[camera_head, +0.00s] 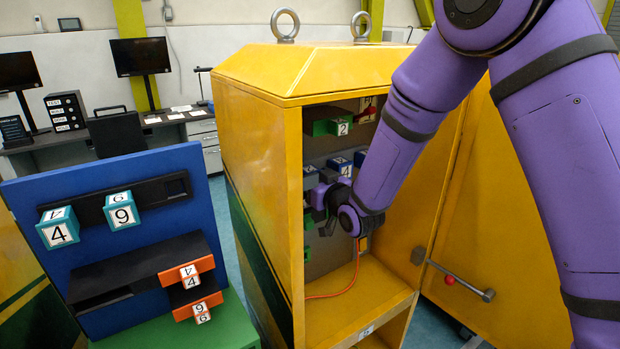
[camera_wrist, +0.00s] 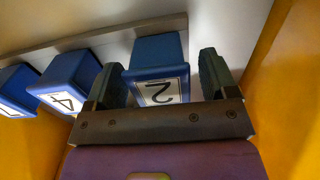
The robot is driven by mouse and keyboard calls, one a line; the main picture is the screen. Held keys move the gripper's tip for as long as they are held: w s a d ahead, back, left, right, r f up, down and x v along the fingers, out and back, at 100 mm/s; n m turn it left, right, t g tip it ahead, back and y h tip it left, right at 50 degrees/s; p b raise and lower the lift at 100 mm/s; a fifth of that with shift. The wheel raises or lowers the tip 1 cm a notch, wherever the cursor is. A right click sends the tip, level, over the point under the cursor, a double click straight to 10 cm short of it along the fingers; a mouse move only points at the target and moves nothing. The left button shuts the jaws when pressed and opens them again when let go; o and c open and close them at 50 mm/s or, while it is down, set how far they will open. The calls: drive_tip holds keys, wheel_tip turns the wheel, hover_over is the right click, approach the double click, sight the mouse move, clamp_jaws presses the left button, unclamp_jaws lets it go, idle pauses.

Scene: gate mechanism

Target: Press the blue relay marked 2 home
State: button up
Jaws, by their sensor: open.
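The blue relay marked 2 (camera_wrist: 157,58) hangs from a pale rail in the wrist view, its white number face toward me and upside down. My gripper (camera_wrist: 162,82) is open, with one dark finger on each side of this relay. In the head view my gripper (camera_head: 322,197) is inside the yellow cabinet, just below the row of blue relays.
A blue relay marked 4 (camera_wrist: 68,82) and another blue relay (camera_wrist: 17,90) sit to the left. The yellow cabinet (camera_head: 262,150) walls stand close on both sides. A green relay marked 2 (camera_head: 332,122) sits higher. A blue panel (camera_head: 95,235) holds teal and orange relays outside.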

drive_tip(key=c, duration=1)
drive_tip(key=shift+o, duration=0.2)
drive_tip(key=shift+w+a, duration=0.1)
drive_tip(key=o, duration=1)
drive_tip(key=shift+o, duration=0.2)
drive_tip(key=v, duration=1)
drive_tip(key=shift+s+d, duration=0.25)
drive_tip(key=shift+s, duration=0.1)
